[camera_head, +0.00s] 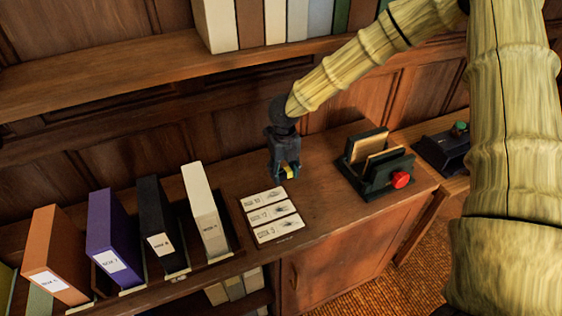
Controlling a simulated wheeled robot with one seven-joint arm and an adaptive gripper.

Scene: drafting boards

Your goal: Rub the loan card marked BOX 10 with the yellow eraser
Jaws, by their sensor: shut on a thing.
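My gripper (287,176) is shut on the yellow eraser (290,171), of which a small part shows between the dark fingers. It is just behind the right end of the top card, and I cannot tell whether the eraser touches anything. Three pale loan cards with dark smudges lie in a row on the wooden cabinet top. The top one seems to read BOX 10 (262,199). Below it are a card that looks like BOX 12 (270,213) and one that looks like BOX 3 (277,229).
Upright box files in orange (56,255), purple (113,236), black (159,224) and cream (203,212) stand left of the cards. A dark rack with a red knob (401,180) stands right, beyond clear wood. A dark device with a green knob (460,128) is farther right.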

